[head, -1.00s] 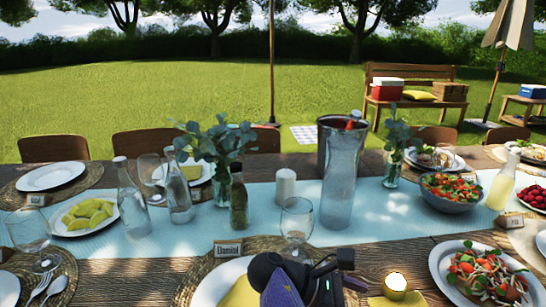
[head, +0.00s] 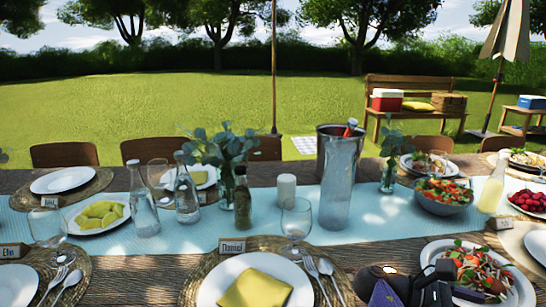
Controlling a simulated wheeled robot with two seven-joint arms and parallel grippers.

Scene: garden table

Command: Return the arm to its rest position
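A dark arm end with a purple part, which appears to be my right gripper (head: 408,290), shows at the bottom edge, right of centre. It overlaps the lower left of the plate of salad (head: 436,251) in the picture. Its fingertips are not clear, and I see nothing plainly held in it. A rounded brown shape with a pale spot shows just left of it; I cannot tell what it is. My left gripper is not in view.
A plate (head: 215,285) with a yellow napkin (head: 255,290) lies left of the arm, with cutlery beside it. A stemmed glass (head: 296,218), tall clear vessel (head: 338,185), bottles and a salad bowl (head: 445,203) stand farther back. Bare wood (head: 370,250) shows at front centre.

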